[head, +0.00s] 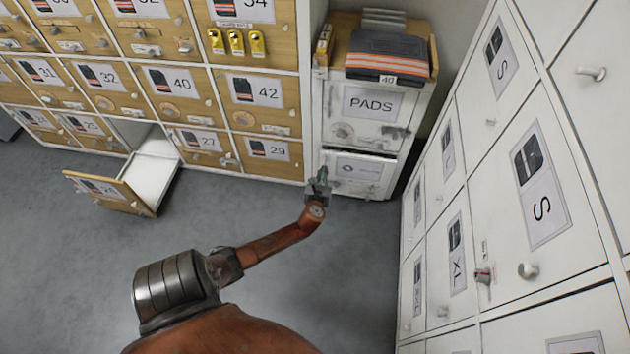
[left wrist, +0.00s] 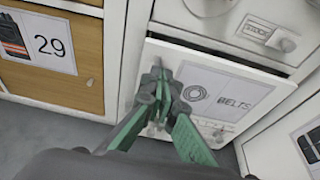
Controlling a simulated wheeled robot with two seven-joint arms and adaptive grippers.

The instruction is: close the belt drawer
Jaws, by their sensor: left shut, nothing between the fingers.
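The belt drawer (head: 345,180) is the white lower drawer of the narrow cabinet. In the left wrist view its front (left wrist: 275,92) bears a ring picture and the word BELTS. A thin dark gap shows along its top edge, so it looks slightly ajar. My left gripper (head: 322,180) is shut and empty at the left part of the drawer front. In the left wrist view its green fingertips (left wrist: 158,76) are together in front of the drawer, left of the label; whether they touch it I cannot tell. My right gripper is not in view.
The PADS door (head: 372,104) is directly above, with a folded dark garment (head: 388,52) on the cabinet top. A wooden-fronted drawer (head: 110,190) stands pulled out at the left. White lockers (head: 500,190) line the right. The grey floor (head: 90,270) is clear.

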